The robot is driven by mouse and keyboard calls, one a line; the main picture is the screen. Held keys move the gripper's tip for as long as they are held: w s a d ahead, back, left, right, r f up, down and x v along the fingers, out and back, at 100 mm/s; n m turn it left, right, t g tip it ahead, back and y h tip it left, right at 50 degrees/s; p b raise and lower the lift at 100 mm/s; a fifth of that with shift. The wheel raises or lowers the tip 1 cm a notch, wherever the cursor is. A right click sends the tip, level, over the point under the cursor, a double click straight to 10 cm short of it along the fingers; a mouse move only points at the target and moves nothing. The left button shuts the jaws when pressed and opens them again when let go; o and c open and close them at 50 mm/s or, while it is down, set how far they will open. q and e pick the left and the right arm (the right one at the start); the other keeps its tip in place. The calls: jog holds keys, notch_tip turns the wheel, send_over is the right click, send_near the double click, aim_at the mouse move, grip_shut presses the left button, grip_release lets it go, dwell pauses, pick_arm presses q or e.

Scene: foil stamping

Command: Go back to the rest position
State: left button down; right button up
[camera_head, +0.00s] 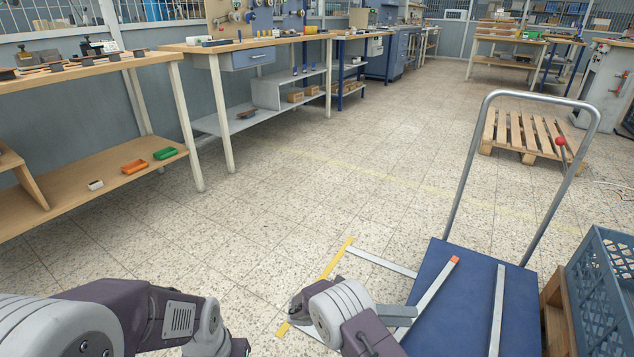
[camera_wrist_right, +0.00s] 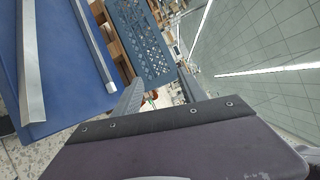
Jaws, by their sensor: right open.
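My right gripper (camera_head: 400,312) is at the bottom of the head view, over the near left edge of the blue cart platform. In the right wrist view its two fingers (camera_wrist_right: 160,92) stand apart with nothing between them. My left arm (camera_head: 130,312) comes in from the left at the bottom of the head view, and its gripper fingers do not show. The blue platform cart (camera_head: 462,270) has a tall grey handle (camera_head: 545,98). A metal bar with an orange tip (camera_head: 432,288) and another bar (camera_head: 499,305) lie across its platform.
A blue crate (camera_head: 610,275) stands right of the cart on wood. A wooden pallet (camera_head: 520,138) lies beyond the handle. Workbenches (camera_head: 100,70) line the left side. Yellow tape (camera_head: 337,257) marks the floor near my right arm. The middle floor is clear.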

jog(key=s+d+r+m+g+y+p, duration=0.2)
jog(key=s+d+r+m+y+p, duration=0.15)
jog(key=r, duration=0.25)
jog(key=s+d+r+m+g+y+p, duration=0.2)
jog(key=d+r+m, duration=0.15)
jog(key=r, duration=0.35)
jog(key=s+r+m+t+y+p, duration=0.1)
jog(key=s+r+m+y+p, duration=0.15)
jog(key=s+m+y, duration=0.5)
jog(key=s+a+f+m+t+y+p, duration=0.1)
jog(key=s+a+f+m+t+y, duration=0.3)
jog(key=a+m, duration=0.6)
jog(key=w+r+m+t+p, duration=0.1)
jog(key=r+m+p, duration=0.3)
jog(key=r+p, duration=1.4)
jog(key=w+r+m+t+y+p, duration=0.1)
jog(key=w+r+m+p, duration=0.2)
jog(key=r+p, duration=1.5)
jog(key=shift+d+r+m+p, duration=0.15)
jog(key=shift+d+m+p, duration=0.15)
jog(key=shift+p, duration=0.9)
jog(key=shift+w, duration=0.1)
